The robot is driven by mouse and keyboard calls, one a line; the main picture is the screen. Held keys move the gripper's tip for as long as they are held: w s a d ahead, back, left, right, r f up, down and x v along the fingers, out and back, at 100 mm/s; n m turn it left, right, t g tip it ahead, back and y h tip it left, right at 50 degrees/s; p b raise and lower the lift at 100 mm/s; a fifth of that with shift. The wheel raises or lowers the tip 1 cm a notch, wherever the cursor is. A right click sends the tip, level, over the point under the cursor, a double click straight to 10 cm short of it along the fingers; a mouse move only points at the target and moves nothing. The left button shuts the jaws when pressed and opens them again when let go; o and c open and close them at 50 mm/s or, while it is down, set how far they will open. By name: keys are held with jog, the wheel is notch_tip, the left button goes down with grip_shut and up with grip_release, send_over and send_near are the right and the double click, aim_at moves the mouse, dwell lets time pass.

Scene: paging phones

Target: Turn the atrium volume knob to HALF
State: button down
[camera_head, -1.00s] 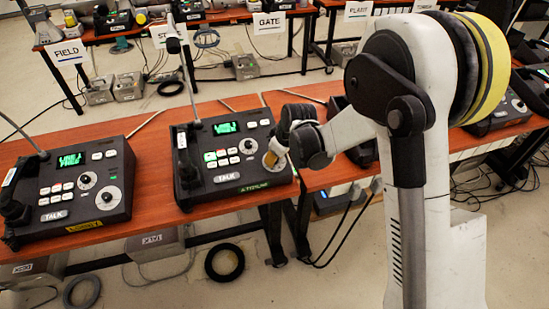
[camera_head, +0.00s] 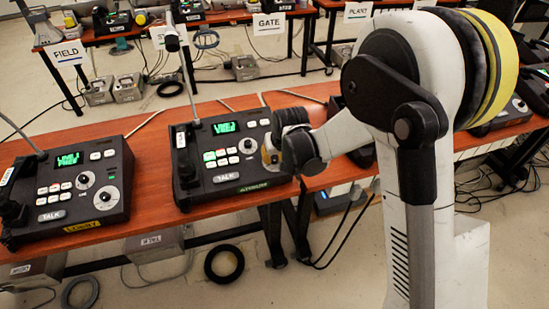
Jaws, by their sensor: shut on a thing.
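My gripper (camera_head: 270,156) reaches in from the right and is shut at the console's lower-right dial, on the volume knob. The fingers and wrist hide that knob and its markings, so its setting cannot be read.
The lobby console (camera_head: 118,208) stands to the left, with a gap between the two. A gooseneck microphone (camera_head: 187,80) rises at the atrium console's back left. Floor cables and a black ring (camera_head: 224,263) lie below the table. Other labelled tables stand behind.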

jog(key=shift+m, duration=0.3)
jog(key=c, duration=1.2)
grip_release()
jog(key=v, duration=1.2)
jog(key=s+d+r+m+t, duration=0.1)
jog(key=s+d+r, duration=0.7)
jog(key=s+d, duration=0.4)
jog(key=s, duration=0.3)
jog(key=s+d+m+t+h, duration=0.1)
jog(key=s+d, duration=0.3)
jog(key=s, duration=0.3)
jog(key=shift+s+d+r+h, duration=0.15)
jog(key=shift+d+r+h, duration=0.1)
jog(key=shift+r+h, duration=0.05)
